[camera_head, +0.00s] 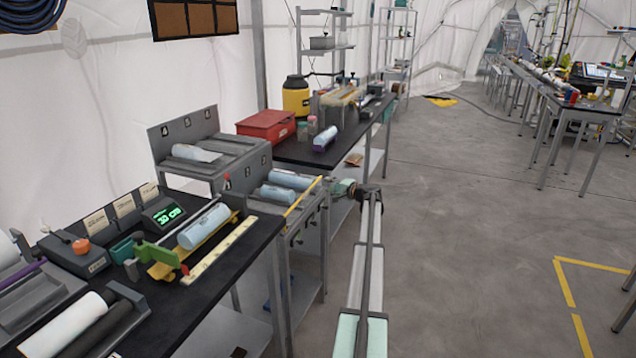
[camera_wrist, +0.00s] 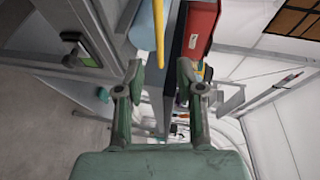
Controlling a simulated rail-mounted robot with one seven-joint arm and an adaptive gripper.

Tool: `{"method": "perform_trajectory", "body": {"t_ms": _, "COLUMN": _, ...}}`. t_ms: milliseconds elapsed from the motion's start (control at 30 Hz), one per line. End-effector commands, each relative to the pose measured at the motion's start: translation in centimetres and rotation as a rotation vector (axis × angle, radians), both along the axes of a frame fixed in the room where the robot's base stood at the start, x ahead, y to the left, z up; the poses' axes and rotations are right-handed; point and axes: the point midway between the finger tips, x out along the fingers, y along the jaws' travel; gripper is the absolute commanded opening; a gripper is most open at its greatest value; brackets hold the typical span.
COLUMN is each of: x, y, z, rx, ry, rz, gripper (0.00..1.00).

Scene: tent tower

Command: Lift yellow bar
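The yellow bar (camera_head: 302,196) is thin and lies along the right front edge of a grey rack with pale blue rolls. In the wrist view the yellow bar (camera_wrist: 159,34) runs down from the top edge, and its near end shows between my fingertips. My gripper (camera_wrist: 159,76) is open, with one finger on each side of the bar's line. I cannot tell whether the bar's end is within the fingers' reach. In the head view my gripper (camera_head: 344,187) is just right of the rack, close to the bar's far end; its fingers are too small to read.
Pale blue rolls (camera_head: 291,179) lie in the rack beside the bar. A red box (camera_head: 266,126) stands on the black table behind. A roll on a scale (camera_head: 203,226) and a cream strip (camera_head: 220,249) are on the near bench.

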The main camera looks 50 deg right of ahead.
Motion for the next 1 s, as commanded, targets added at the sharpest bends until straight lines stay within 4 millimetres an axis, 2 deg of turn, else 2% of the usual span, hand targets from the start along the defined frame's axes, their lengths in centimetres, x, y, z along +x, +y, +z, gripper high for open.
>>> {"method": "perform_trajectory", "body": {"t_ms": 33, "x": 1.3, "y": -0.3, "z": -0.1, "rx": 0.000, "ry": 0.000, "rz": 0.002, "gripper": 0.37}}
{"method": "perform_trajectory", "body": {"t_ms": 200, "x": 4.3, "y": -0.7, "z": -0.7, "rx": 0.000, "ry": 0.001, "rz": 0.002, "gripper": 0.37}}
{"method": "perform_trajectory", "body": {"t_ms": 400, "x": 6.6, "y": -1.0, "z": -1.2, "rx": -0.001, "ry": 0.001, "rz": 0.001, "gripper": 0.37}}
{"method": "perform_trajectory", "body": {"t_ms": 600, "x": 7.6, "y": -1.0, "z": -1.4, "rx": -0.001, "ry": 0.001, "rz": 0.001, "gripper": 0.37}}
{"method": "perform_trajectory", "body": {"t_ms": 867, "x": 7.6, "y": -0.9, "z": -1.5, "rx": -0.001, "ry": 0.001, "rz": 0.001, "gripper": 0.37}}
{"method": "perform_trajectory", "body": {"t_ms": 967, "x": 7.6, "y": -0.9, "z": -1.4, "rx": -0.001, "ry": 0.001, "rz": 0.001, "gripper": 0.05}}
{"method": "perform_trajectory", "body": {"t_ms": 1000, "x": 7.6, "y": -0.9, "z": -1.5, "rx": -0.001, "ry": 0.001, "rz": 0.001, "gripper": 0.00}}
